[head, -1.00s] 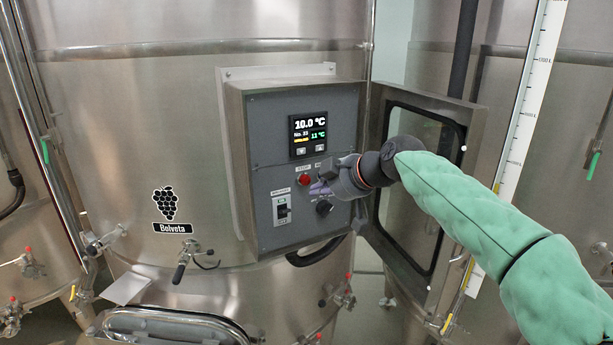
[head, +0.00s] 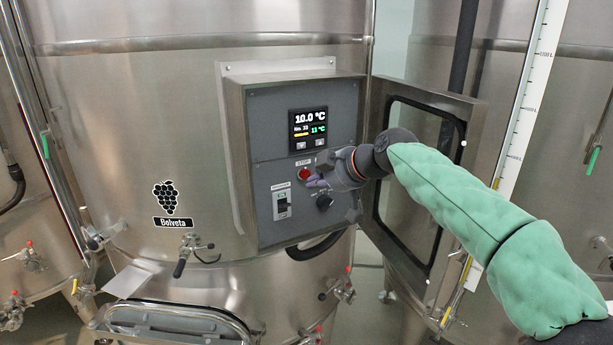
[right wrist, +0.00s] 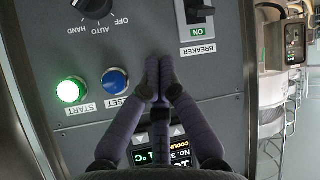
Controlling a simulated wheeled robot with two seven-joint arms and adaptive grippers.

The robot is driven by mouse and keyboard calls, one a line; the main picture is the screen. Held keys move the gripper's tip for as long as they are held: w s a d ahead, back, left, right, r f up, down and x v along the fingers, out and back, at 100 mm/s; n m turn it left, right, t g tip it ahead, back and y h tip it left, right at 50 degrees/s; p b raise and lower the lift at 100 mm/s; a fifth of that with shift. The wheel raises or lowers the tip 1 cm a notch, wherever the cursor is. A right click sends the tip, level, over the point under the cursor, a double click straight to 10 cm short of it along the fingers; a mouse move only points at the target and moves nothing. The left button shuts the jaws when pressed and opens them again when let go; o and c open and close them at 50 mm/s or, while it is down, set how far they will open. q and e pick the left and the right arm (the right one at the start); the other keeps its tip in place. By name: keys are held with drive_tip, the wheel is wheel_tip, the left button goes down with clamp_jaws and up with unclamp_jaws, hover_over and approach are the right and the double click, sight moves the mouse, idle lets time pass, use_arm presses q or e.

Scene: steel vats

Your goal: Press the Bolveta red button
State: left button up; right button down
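The red button (head: 304,174) sits on the grey control panel (head: 262,160) of the vat labelled Bolveta (head: 173,222), below the display. My right gripper (head: 311,183) is at the panel, just right of and slightly below the red button in the head view; whether it touches the panel is unclear. In the right wrist view its two fingers (right wrist: 158,62) are together, with nothing between them. That view is upside down; the red button does not show there and may be behind the fingers. My left gripper is not in view.
The right wrist view shows a lit green START button (right wrist: 71,91), a blue RESET button (right wrist: 115,81), a selector knob (right wrist: 92,6) and a breaker switch (right wrist: 199,12). The open panel door (head: 464,190) stands right, behind my right arm. A drain valve (head: 187,250) is below left.

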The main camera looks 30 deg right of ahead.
drive_tip(key=shift+w, duration=0.25)
idle(0.6)
drive_tip(key=shift+w, duration=0.2)
drive_tip(key=shift+w, duration=0.35)
idle(0.8)
drive_tip(key=shift+s, duration=0.1)
drive_tip(key=shift+s+b, duration=0.5)
drive_tip(key=shift+s, duration=0.2)
